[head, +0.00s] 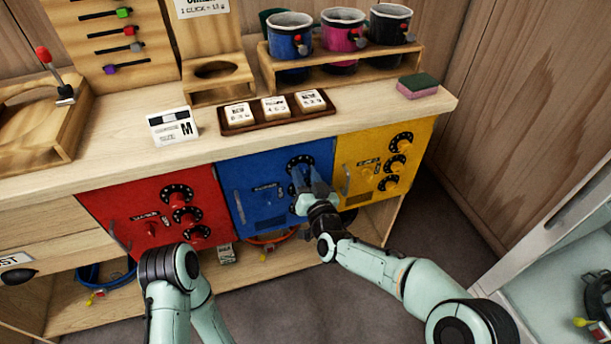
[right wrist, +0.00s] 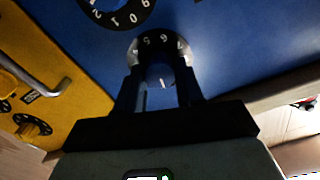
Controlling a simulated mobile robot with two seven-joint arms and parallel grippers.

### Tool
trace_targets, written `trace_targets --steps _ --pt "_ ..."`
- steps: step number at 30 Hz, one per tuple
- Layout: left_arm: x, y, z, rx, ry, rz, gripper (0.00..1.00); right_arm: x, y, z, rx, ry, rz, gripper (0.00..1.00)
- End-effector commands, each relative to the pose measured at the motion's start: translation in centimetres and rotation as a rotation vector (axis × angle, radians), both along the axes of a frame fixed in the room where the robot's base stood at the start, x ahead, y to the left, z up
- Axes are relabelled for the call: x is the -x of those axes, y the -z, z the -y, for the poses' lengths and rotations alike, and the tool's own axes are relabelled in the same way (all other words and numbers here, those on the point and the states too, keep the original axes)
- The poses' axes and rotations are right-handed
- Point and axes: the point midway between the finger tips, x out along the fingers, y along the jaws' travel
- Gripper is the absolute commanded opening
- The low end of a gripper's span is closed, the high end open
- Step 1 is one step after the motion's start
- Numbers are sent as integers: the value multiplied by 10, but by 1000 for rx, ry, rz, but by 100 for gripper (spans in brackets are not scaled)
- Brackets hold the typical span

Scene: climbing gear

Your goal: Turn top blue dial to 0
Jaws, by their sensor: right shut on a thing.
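The blue box (head: 262,196) has a black top dial (head: 300,161) with white marks. My right gripper (head: 310,184) is at this dial. In the right wrist view, which is turned roughly upside down, its fingers are shut on the dial's knob (right wrist: 160,74). A white line shows on the knob. The figures 5 and 6 show on the ring on its far side; the figures nearest the gripper are hidden. Another blue-box dial (right wrist: 118,8) shows at the top of that view, with 2, 1, 0 and 9 readable. My left gripper is out of view.
A red box (head: 150,210) stands left and a yellow box (head: 365,180) right, each with several dials. The yellow box's handle (right wrist: 42,84) is near my right gripper. The counter (head: 130,165) overhangs the boxes. Its top holds cups, a tray (head: 277,121) and a sponge (head: 418,86).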

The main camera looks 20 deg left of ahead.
Motion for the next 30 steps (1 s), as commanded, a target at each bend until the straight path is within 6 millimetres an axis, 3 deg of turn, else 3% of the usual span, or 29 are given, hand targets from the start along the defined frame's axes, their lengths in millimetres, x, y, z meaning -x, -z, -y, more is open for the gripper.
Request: trace_targets --steps 10,25,26,27,28,30 --pt "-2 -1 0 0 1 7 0 0 -1 0 105 1 73 6" --pt "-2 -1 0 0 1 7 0 0 -1 0 120 2 83 6" --pt "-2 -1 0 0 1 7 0 0 -1 0 120 2 83 40" --pt "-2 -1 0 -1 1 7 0 0 -1 0 120 2 83 53" --pt "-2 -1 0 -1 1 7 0 0 -1 0 120 2 83 62" --pt "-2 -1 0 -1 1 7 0 0 -1 0 119 2 83 62"
